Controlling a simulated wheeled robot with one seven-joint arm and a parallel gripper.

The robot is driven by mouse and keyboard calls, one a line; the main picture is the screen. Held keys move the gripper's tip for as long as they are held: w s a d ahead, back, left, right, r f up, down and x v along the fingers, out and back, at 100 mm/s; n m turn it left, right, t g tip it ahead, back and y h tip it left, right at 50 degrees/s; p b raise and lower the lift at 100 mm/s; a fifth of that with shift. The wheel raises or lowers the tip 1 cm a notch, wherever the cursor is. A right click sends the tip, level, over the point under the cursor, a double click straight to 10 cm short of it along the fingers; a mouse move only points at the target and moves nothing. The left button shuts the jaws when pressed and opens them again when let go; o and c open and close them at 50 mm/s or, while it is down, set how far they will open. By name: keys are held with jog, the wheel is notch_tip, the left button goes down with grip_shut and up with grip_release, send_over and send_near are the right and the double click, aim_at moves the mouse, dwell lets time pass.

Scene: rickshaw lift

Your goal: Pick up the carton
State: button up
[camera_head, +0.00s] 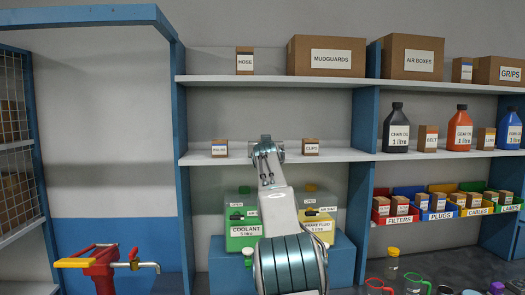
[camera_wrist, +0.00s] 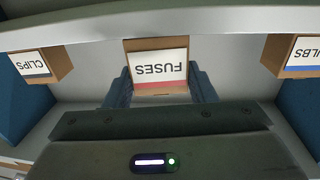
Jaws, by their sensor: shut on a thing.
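A small brown carton with a white FUSES label (camera_wrist: 160,66) sits between the two fingers of my gripper (camera_wrist: 160,88) in the wrist view, its label upside down there. The fingers are shut on its sides. In the head view my wrist (camera_head: 266,150) reaches the middle shelf, between the BULBS and CLIPS cartons, and hides the FUSES carton. I cannot tell whether the carton still touches the shelf.
The BULBS carton (camera_head: 220,148) and CLIPS carton (camera_head: 310,147) stand on the middle shelf (camera_head: 340,154), either side of my wrist. The top shelf (camera_head: 270,80) runs above. Coolant (camera_head: 243,220) and brake fluid jugs (camera_head: 318,215) stand below.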

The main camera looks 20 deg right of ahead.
jog(key=shift+s+a, duration=0.1)
jog(key=o, duration=1.1)
jog(key=shift+a, duration=0.2)
jog(key=shift+b+v, duration=4.55)
jog(key=shift+v, duration=2.3)
